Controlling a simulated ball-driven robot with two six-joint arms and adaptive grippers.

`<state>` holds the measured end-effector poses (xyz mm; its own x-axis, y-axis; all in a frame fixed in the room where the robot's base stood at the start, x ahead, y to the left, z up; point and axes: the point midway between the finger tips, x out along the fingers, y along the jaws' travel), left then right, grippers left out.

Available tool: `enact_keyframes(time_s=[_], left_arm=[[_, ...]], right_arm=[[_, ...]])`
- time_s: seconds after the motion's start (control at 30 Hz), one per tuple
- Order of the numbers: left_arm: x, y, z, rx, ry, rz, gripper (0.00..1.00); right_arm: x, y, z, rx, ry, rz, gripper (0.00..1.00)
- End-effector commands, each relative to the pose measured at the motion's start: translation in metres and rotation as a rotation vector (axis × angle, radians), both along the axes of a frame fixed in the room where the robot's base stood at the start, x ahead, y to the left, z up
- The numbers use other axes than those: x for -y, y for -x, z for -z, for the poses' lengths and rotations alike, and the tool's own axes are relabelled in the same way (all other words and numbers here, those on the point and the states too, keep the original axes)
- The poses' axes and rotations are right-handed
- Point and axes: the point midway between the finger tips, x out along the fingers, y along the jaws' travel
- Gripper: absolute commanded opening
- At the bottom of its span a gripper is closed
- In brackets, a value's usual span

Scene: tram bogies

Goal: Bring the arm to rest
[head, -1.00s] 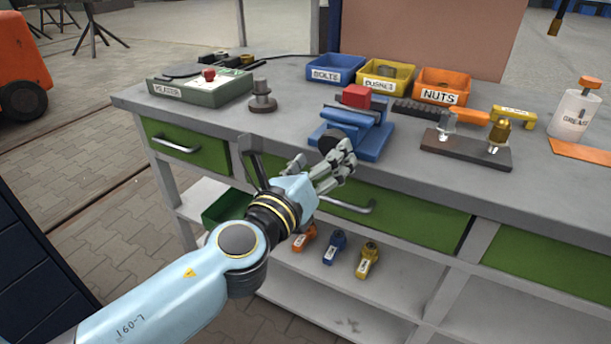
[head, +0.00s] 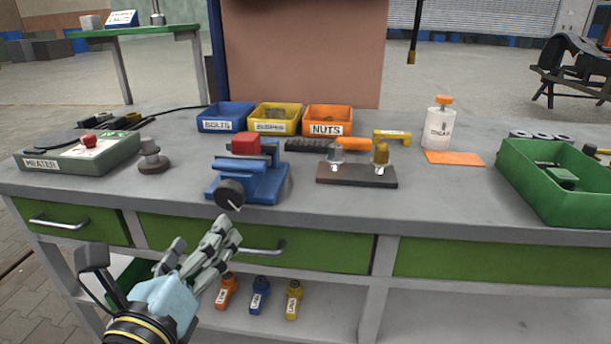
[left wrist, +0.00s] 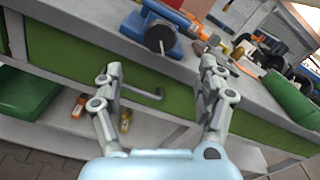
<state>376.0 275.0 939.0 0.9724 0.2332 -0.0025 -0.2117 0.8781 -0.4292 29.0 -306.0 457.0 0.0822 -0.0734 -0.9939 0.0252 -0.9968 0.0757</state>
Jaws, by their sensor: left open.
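My left gripper (head: 200,248) is in front of the workbench, near the green middle drawer and just below the bench edge in the head view. Its fingers point up and to the right. In the left wrist view the two fingers (left wrist: 160,85) stand wide apart with nothing between them but the drawer front behind. The gripper is open and empty. The blue vise (head: 262,186) with a red block (head: 246,145) in it stands on the bench beyond the fingers, apart from them. My right arm is not in view.
On the bench (head: 440,215) are a heater box (head: 65,160), bins of bolts (head: 226,118), bushes and nuts (head: 328,118), a grease bottle (head: 439,128) and a green tray (head: 560,205). The drawer handle (head: 262,250) juts out near the fingers.

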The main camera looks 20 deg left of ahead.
Motion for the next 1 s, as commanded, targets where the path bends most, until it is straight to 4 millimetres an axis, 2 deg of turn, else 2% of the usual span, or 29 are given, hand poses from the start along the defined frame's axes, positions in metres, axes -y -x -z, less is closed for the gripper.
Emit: enact_keyframes(time_s=[0.07,0.17,0.27,0.37,0.4,0.47,0.5,0.57,0.6,0.67,0.7,0.77,0.8,0.9,1.0], left_arm=[[0.000,-0.001,-0.001,0.002,-0.001,0.000,0.74],[-0.001,-0.013,-0.005,0.023,-0.010,0.007,0.74],[-0.003,-0.017,0.044,-0.051,0.070,0.007,0.74],[-0.009,-0.013,0.117,-0.159,0.266,-0.027,0.74],[-0.012,-0.007,0.150,-0.205,0.368,-0.056,0.74],[-0.017,0.007,0.199,-0.275,0.525,-0.114,0.74],[-0.020,0.019,0.231,-0.318,0.632,-0.164,0.74],[-0.025,0.041,0.276,-0.377,0.794,-0.254,0.74],[-0.028,0.059,0.305,-0.411,0.902,-0.326,0.74],[-0.033,0.090,0.346,-0.454,1.061,-0.452,0.74],[-0.035,0.113,0.371,-0.475,1.164,-0.549,0.74],[-0.038,0.150,0.404,-0.489,1.319,-0.712,0.74],[-0.040,0.178,0.424,-0.488,1.413,-0.830,0.74],[-0.043,0.245,0.461,-0.439,1.618,-1.139,0.74],[-0.040,0.303,0.480,-0.345,1.759,-1.413,0.74]], right_arm=[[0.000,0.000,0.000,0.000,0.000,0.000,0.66],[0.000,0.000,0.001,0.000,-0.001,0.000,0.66],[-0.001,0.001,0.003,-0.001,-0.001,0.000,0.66],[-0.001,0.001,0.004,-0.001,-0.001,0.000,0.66],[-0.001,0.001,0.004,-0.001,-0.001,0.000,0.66],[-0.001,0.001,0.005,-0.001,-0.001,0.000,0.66],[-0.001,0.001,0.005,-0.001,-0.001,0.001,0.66],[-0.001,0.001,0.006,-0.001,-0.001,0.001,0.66],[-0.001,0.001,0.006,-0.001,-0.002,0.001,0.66],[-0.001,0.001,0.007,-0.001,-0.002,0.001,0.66],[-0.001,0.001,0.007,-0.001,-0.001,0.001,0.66],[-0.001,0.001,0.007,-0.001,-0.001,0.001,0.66],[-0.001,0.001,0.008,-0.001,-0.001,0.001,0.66],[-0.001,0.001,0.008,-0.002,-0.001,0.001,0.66],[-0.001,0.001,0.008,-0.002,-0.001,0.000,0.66]])
